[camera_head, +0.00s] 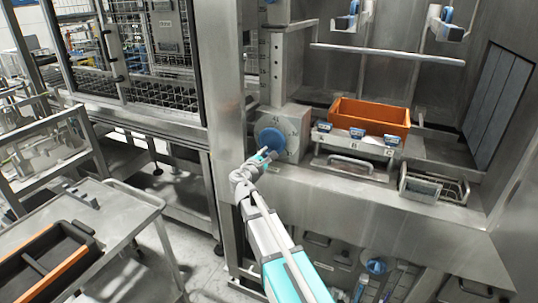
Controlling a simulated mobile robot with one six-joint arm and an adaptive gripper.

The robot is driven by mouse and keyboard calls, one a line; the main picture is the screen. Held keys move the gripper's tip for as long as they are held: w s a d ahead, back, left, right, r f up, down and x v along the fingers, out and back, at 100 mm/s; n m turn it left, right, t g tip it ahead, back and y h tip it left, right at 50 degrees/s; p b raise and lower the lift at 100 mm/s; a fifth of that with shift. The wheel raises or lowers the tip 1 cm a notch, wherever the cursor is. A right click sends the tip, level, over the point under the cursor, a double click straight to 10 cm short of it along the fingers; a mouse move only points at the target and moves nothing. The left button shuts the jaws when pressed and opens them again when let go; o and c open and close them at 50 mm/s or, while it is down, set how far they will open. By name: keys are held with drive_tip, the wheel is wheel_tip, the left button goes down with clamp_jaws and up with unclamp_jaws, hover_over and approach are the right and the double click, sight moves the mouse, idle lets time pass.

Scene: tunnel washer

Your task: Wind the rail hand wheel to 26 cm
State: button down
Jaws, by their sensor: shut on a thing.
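My gripper (265,155) reaches up from below and is shut at the wheel's lower edge. The exact grip point is small and partly hidden by the fingers. A horizontal steel rail (387,54) spans the bay above the ledge. An upright column (264,65) with marks stands above the wheel box, but its figures are too small to read.
An orange bin (369,116) stands on the ledge right of the wheel, behind blue-topped clips. A wire basket (435,187) is farther right. A steel cart (120,215) with a black and orange tray stands at lower left. Another blue knob (375,266) is below the ledge.

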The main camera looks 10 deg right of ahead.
drive_tip(key=shift+w+a+r+m, duration=0.1)
drive_tip(key=shift+w+a+m, duration=0.1)
drive_tip(key=shift+m, duration=0.45)
drive_tip(key=shift+w+a+m, duration=0.1)
drive_tip(key=shift+a+m, duration=0.05)
drive_tip(key=shift+m, duration=0.5)
drive_tip(key=shift+c, duration=2.4)
unclamp_jaws()
drive_tip(key=shift+s, duration=0.15)
drive_tip(key=v, duration=1.1)
drive_tip(key=shift+s+a, duration=0.25)
drive_tip(key=shift+s, duration=0.05)
